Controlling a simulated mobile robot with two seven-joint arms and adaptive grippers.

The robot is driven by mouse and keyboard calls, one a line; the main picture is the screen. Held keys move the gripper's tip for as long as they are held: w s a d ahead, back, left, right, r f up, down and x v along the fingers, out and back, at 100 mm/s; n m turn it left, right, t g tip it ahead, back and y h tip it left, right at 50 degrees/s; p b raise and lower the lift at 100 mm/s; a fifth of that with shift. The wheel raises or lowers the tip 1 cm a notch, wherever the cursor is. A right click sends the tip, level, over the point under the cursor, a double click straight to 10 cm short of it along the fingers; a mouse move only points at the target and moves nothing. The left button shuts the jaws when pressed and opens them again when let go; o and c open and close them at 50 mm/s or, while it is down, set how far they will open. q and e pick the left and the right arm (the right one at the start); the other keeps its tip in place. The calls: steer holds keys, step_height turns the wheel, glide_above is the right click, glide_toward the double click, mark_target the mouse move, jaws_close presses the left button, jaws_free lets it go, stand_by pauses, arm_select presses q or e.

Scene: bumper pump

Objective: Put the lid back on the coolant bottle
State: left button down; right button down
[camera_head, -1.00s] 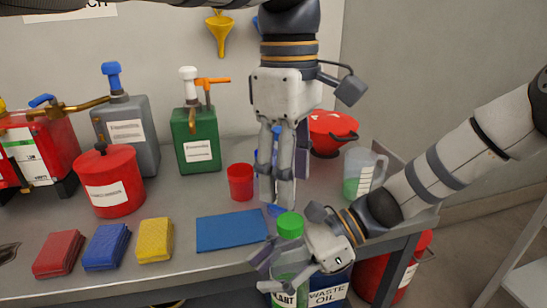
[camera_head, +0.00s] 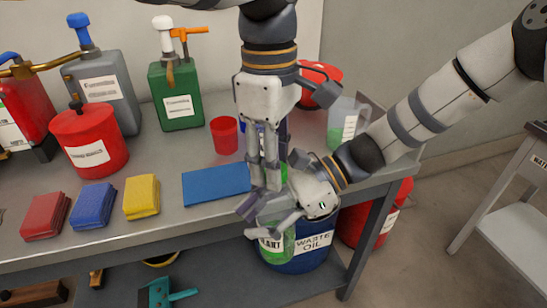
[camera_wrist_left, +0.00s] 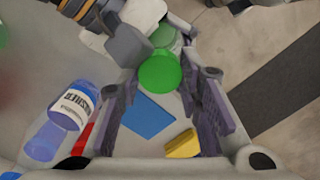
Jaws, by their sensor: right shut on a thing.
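The coolant bottle (camera_head: 276,245) is clear with green contents and a partly readable label. It hangs upright past the bench's front edge. My right gripper (camera_head: 268,212) is shut on its upper part. The green lid (camera_wrist_left: 160,73) appears to sit on the bottle's top in the left wrist view; whether it is seated or turned tight cannot be told. In the head view a bit of green (camera_head: 284,172) shows beside my left fingers. My left gripper (camera_head: 265,187) points down over the bottle. In its wrist view its fingers (camera_wrist_left: 165,90) stand apart, one on each side of the lid.
A blue pad (camera_head: 216,185) and a yellow pad (camera_head: 141,196) lie left of the bottle. A blue washer bottle (camera_wrist_left: 75,106) and a red cup (camera_head: 224,135) stand close by. A measuring jug (camera_head: 342,124) is at the right. The waste oil drum (camera_head: 312,243) stands below.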

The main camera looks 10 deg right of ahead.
arm_select(q)
steer(key=c, duration=1.2)
jaws_free()
steer(key=shift+o, duration=0.2)
steer(key=shift+w+r, duration=0.15)
steer(key=shift+r, duration=2.1)
steer(key=shift+o, duration=0.3)
steer(key=o, duration=0.5)
steer(key=shift+r, duration=0.1)
